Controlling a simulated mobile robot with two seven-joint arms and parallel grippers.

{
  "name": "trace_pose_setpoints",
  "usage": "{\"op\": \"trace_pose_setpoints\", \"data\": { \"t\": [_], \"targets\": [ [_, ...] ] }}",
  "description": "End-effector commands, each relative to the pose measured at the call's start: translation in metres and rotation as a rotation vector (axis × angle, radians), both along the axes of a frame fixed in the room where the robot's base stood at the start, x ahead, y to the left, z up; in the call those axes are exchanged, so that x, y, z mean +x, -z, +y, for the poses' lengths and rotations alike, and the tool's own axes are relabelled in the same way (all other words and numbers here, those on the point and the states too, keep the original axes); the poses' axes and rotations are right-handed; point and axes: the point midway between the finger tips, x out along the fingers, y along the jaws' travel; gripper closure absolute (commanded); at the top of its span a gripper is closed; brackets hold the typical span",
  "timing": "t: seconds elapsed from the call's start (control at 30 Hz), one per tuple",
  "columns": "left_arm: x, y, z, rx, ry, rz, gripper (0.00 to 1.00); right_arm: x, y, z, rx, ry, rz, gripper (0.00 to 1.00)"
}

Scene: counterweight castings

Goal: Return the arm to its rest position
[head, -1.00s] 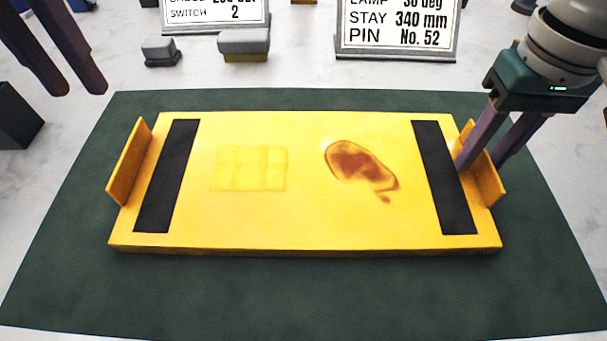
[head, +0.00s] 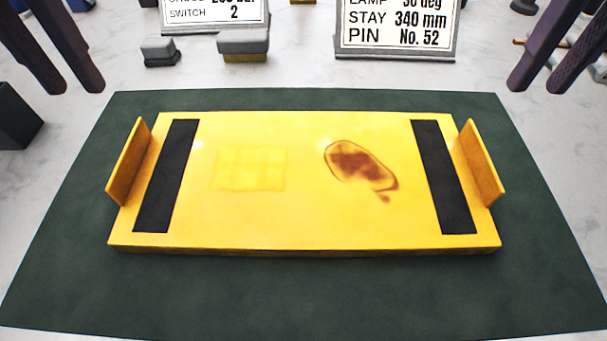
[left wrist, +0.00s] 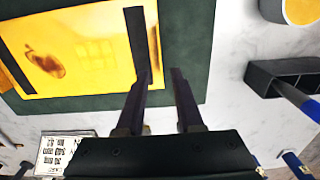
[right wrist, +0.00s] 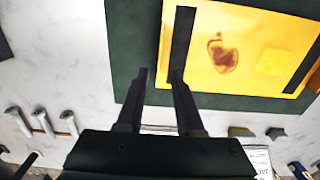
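My right gripper (head: 548,50) hangs at the upper right of the head view, above the table and clear of the yellow plate. Its fingers are apart with nothing between them, as the right wrist view (right wrist: 160,78) also shows. My left gripper (head: 65,50) hangs at the upper left, also open and empty, and shows in the left wrist view (left wrist: 160,75). The yellow plate (head: 300,215) lies flat on the dark green mat (head: 300,290). It has two black strips, an upright yellow end tab at each side, a pale square patch and a brown stain.
Two sign boards (head: 397,30) (head: 215,15) stand behind the mat. Two small grey-topped blocks (head: 243,43) (head: 160,50) sit near the left sign. A dark box (head: 15,118) stands at the left. Hammer-like tools (right wrist: 42,122) lie on the marble surface in the right wrist view.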

Motion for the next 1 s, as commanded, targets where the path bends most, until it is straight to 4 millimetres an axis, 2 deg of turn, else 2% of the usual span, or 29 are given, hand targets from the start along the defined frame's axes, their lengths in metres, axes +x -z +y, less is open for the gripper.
{"op": "trace_pose_setpoints", "data": {
  "t": [0.33, 0.47, 0.6, 0.73, 0.83, 1.0],
  "targets": [
    [-0.001, 0.001, -0.001, -0.002, 0.004, -0.001, 0.64, -0.001, 0.001, 0.001, 0.002, -0.004, 0.000, 0.64],
    [-0.011, 0.008, -0.013, -0.020, 0.052, -0.012, 0.64, -0.011, 0.009, 0.015, 0.021, -0.056, -0.013, 0.64],
    [-0.040, 0.024, -0.041, -0.074, 0.149, -0.062, 0.64, -0.039, 0.025, 0.045, 0.079, -0.162, -0.065, 0.64],
    [-0.075, 0.029, -0.062, -0.124, 0.209, -0.141, 0.64, -0.074, 0.030, 0.068, 0.136, -0.224, -0.143, 0.64],
    [-0.101, 0.025, -0.067, -0.138, 0.221, -0.197, 0.64, -0.100, 0.026, 0.073, 0.151, -0.234, -0.201, 0.64],
    [-0.136, 0.014, -0.059, -0.112, 0.206, -0.263, 0.64, -0.135, 0.015, 0.063, 0.122, -0.215, -0.268, 0.64]
  ]
}}
